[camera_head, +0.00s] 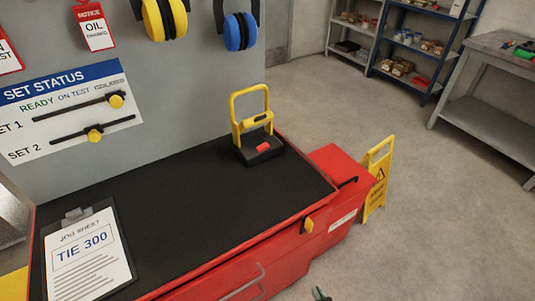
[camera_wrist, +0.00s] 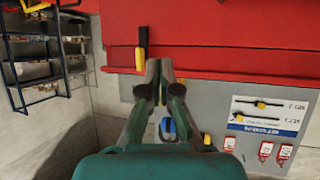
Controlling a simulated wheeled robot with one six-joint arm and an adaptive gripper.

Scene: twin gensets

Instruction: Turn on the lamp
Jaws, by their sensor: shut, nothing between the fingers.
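A yellow-framed device with a black base and a red button, which looks like the lamp (camera_head: 250,120), stands upright on the black bench top in the head view. No light is seen coming from it.
A clipboard (camera_head: 87,255) lies at the bench's left end. A yellow floor sign (camera_head: 376,180) stands right of the red bench (camera_head: 335,165). A grey panel (camera_head: 195,90) with earmuffs and a status board rises behind. Open floor lies to the right, before shelves (camera_head: 415,45).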

